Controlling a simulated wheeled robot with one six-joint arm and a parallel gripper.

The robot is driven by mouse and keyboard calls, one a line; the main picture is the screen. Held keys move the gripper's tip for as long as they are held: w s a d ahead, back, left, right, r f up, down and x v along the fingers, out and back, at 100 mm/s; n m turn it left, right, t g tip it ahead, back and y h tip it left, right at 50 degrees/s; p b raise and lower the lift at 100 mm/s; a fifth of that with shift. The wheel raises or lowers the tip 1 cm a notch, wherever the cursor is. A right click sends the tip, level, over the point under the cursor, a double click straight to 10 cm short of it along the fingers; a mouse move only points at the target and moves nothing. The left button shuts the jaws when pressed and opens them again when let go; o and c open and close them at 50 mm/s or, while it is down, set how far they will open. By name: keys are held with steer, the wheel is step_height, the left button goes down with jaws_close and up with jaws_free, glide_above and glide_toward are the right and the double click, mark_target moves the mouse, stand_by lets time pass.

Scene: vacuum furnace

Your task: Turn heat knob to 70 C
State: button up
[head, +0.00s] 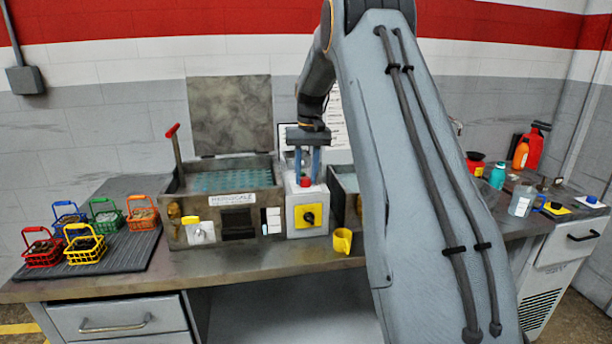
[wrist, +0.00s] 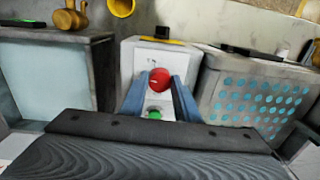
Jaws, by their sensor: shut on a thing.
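My gripper (head: 304,178) points down over the white control box (head: 305,222) between the two tanks. Its blue fingers are shut on the red button (head: 305,181) on top of the box; the wrist view shows the red button (wrist: 159,78) between the fingertips. A black knob on a yellow plate (head: 308,215) is on the box's front face, apart from the fingers. A pale knob (head: 200,233) below a yellow tag is on the left tank's front. I cannot tell which knob is the heat knob, nor read any temperature setting.
The left tank (head: 180,207) has a raised lid and a red-tipped lever (head: 172,131). Several coloured baskets (head: 84,248) sit on a dark mat at left. A green button (wrist: 154,114) is behind the red one.

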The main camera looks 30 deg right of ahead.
mark_target(306, 179)
steer(key=m, duration=0.4)
steer(key=shift+r+m, duration=0.15)
steer(key=shift+m, duration=0.15)
steer(key=m, duration=0.4)
steer(key=shift+w+m, duration=0.1)
steer(key=shift+m, duration=0.3)
steer(key=o, duration=1)
steer(key=shift+a, duration=0.1)
steer(key=shift+o, duration=0.2)
steer(key=shift+s+r+b, duration=0.15)
steer(key=shift+r+b, duration=0.55)
steer(key=shift+r, duration=1.25)
steer(key=shift+s+r+b, duration=0.1)
steer(key=shift+r+b, duration=0.6)
steer(key=shift+r, duration=1.2)
